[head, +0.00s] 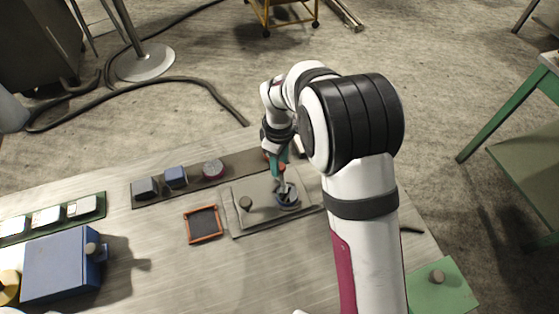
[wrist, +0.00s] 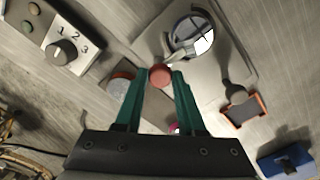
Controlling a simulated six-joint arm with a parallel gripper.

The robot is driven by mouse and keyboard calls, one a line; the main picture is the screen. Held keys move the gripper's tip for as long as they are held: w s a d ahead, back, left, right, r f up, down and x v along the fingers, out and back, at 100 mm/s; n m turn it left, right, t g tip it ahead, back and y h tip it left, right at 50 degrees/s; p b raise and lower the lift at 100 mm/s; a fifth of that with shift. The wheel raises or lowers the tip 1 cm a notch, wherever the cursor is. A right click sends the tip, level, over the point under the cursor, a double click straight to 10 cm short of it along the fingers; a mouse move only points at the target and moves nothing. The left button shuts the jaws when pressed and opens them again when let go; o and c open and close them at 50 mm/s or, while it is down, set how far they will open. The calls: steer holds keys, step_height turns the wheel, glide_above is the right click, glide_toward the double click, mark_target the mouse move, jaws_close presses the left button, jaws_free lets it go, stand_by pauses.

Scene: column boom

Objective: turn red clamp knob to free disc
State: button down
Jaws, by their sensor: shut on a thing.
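The red clamp knob (wrist: 160,74) sits between the tips of my gripper's teal fingers (wrist: 159,84) in the wrist view, at the edge of the round holder. My gripper is shut on it. The shiny disc (wrist: 197,44) lies in its round holder on the grey plate (wrist: 232,28), just beyond the knob, with a pale clamp piece reaching over its edge. In the head view my gripper (head: 281,175) points down over the plate (head: 255,219), beside the disc (head: 287,192); the knob is hard to make out there.
An orange-rimmed tray (head: 203,237) lies left of the plate. A blue box (head: 60,265) stands at the left. A numbered dial (wrist: 62,50) shows in the wrist view. The bench front centre is clear.

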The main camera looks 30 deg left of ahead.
steer(key=m, duration=0.8)
steer(key=shift+m, duration=0.3)
steer(key=m, duration=0.4)
steer(key=shift+m, duration=2.3)
steer(key=c, duration=0.5)
jaws_free()
